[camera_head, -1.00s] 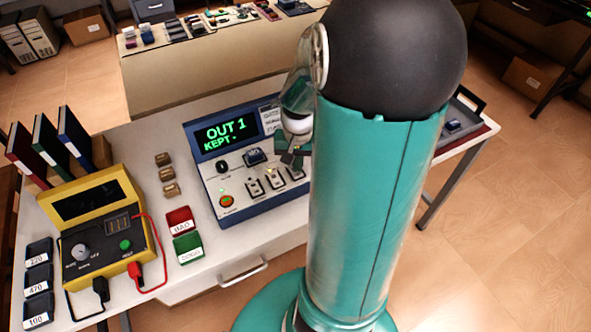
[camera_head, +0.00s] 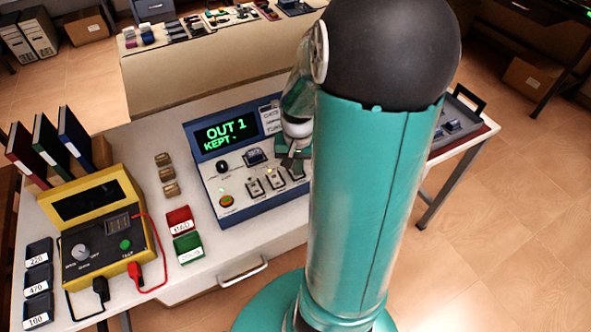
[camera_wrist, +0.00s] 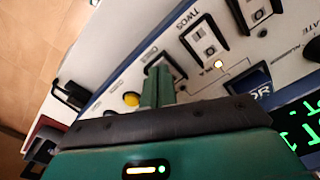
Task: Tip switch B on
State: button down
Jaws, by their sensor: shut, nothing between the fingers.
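The blue-and-white console (camera_head: 237,203) stands on the table with its display (camera_head: 227,133) reading OUT 1 and KEPT -. Three small lever switches line its front: left (camera_head: 255,187), middle (camera_head: 275,179) and right (camera_head: 297,170). I cannot read which one is B. My gripper (camera_head: 289,163) is shut and empty, low over the console near the right switch. In the wrist view the fingers (camera_wrist: 158,88) overlap the nearest switch (camera_wrist: 164,70) and partly hide it; I cannot tell whether they touch. The switch beside it (camera_wrist: 206,41) is clear, with the label TWOS nearby.
A blue rocker (camera_head: 255,156) and an orange-red button (camera_head: 226,201) are also on the console. In the wrist view a yellow button (camera_wrist: 131,99) is close to the fingers. A yellow tester (camera_head: 105,240) stands left. A grey tray (camera_head: 462,115) is at the right.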

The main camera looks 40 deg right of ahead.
jog(key=shift+f, duration=0.25)
jog(key=shift+r, duration=3.5)
jog(key=s+a+r+n+t, duration=0.2)
jog(key=a+r+n, duration=0.2)
jog(key=a+r, duration=0.3)
jog(key=s+a+r+n+t, duration=0.2)
jog(key=a+r+n, duration=0.3)
jog(key=a, duration=1.1)
notch_tip(320, 180, up, 3)
jog(key=shift+s+f+t, duration=0.2)
jog(key=shift+s+t, duration=0.15)
jog(key=shift+t, duration=0.45)
